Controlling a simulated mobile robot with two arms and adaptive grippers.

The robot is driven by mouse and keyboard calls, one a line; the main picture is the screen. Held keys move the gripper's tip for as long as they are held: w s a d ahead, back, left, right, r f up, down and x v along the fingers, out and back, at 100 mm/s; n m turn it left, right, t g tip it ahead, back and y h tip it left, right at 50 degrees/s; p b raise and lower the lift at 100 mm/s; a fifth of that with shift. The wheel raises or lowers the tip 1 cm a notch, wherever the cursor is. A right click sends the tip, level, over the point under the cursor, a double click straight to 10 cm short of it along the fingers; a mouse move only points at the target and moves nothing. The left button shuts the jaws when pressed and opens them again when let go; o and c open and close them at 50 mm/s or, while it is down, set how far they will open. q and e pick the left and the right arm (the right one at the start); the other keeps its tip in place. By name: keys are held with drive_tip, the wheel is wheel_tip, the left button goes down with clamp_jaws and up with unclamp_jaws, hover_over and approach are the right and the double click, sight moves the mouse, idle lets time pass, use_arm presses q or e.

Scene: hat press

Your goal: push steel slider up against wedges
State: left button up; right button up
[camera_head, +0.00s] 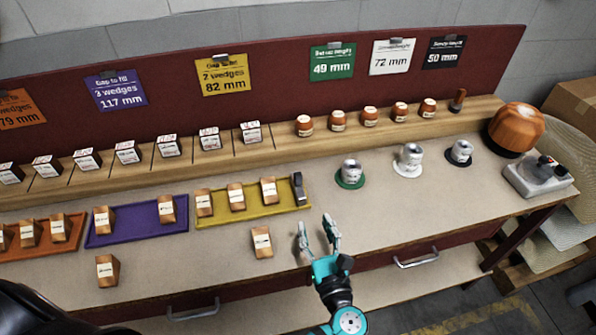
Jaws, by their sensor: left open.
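The steel slider (298,189) is a dark upright block near the right end of the yellow tray (222,218). Three wooden wedges stand in that tray: a left wedge (203,203), a middle wedge (236,197) and a right wedge (268,190). Gaps show between the wedges and between the right wedge and the slider. My left gripper (317,222) is open and empty, its fingers pointing away over the table, in front of and slightly right of the slider. It appears apart from the slider. My right gripper is not in view.
A loose wedge (261,242) lies in front of the yellow tray, left of my gripper. A purple tray (137,226) and an orange tray (62,248) stand farther left. Green (349,173), white (409,160) and black-based stands (459,153) are at right. The table front right of my gripper is clear.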

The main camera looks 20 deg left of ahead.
sight(299, 177)
use_arm(q)
drive_tip(key=b+x, duration=0.3)
drive_tip(key=x, duration=1.4)
drive_tip(key=shift+w+a+b, duration=0.1)
drive_tip(key=shift+a+b, duration=0.1)
drive_tip(key=shift+b, duration=0.2)
clamp_jaws()
drive_tip(key=s+a+p, duration=0.1)
drive_tip(key=a, duration=0.1)
drive_tip(key=s+a+p, duration=0.1)
drive_tip(key=a, duration=0.1)
drive_tip(key=shift+s+a+r+p, duration=0.1)
drive_tip(key=shift+s+p, duration=0.2)
drive_tip(key=shift+s, duration=0.05)
drive_tip(key=shift+a, duration=0.1)
